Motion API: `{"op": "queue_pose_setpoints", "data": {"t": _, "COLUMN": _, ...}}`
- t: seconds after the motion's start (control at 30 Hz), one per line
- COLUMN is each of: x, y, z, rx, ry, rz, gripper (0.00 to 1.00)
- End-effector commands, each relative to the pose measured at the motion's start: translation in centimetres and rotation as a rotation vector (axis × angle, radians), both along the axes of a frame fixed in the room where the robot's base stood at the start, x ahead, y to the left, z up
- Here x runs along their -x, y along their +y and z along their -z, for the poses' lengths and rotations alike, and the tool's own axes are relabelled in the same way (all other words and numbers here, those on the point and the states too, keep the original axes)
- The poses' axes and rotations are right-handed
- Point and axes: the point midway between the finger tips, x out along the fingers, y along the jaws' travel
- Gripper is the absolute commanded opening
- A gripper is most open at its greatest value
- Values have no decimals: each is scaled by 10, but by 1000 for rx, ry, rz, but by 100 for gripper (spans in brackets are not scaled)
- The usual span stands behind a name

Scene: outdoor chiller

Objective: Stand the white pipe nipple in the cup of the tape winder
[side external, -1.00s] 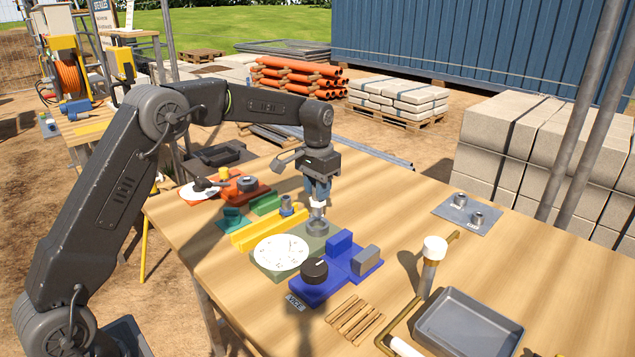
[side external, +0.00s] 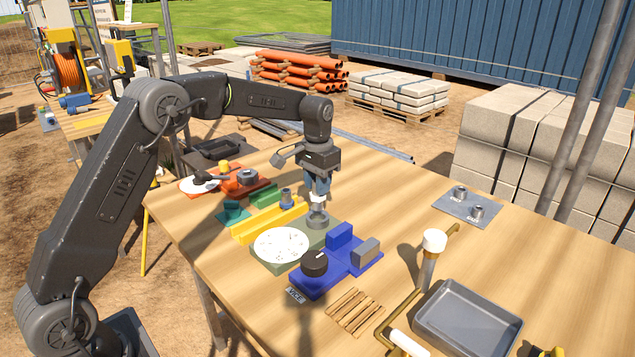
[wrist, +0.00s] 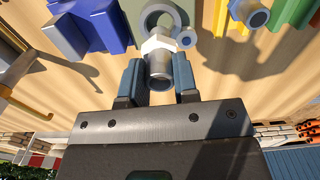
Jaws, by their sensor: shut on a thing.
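The white pipe nipple (side external: 317,198) hangs roughly upright below my gripper (side external: 318,188), which is shut on it. In the wrist view the nipple (wrist: 158,62) shows a grey tube and a white hex band between the blue fingers of my gripper (wrist: 158,80). The tape winder is a green base with a white disc (side external: 281,244) and a grey round cup (side external: 318,220). The nipple is right over the cup in the side view. In the wrist view the cup's ring (wrist: 150,14) is partly hidden behind the nipple. I cannot tell whether they touch.
A blue vice (side external: 340,265) with a black knob stands close in front of the winder. A yellow channel (side external: 262,226) and a grey fitting (side external: 286,197) lie to its left. A white-capped pipe (side external: 434,241) and grey tray (side external: 468,322) are front right.

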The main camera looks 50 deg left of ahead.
Motion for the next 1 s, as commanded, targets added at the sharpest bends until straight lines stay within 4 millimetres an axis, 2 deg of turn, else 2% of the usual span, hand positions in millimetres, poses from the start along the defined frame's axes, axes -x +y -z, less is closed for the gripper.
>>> {"op": "queue_pose_setpoints", "data": {"t": 0.53, "x": 0, "y": 0, "z": 23, "rx": 0, "ry": 1, "rz": 0, "gripper": 0}}
{"op": "queue_pose_setpoints", "data": {"t": 1.0, "x": 0, "y": 0, "z": 26, "rx": 0, "ry": 0, "rz": 0, "gripper": 0}}
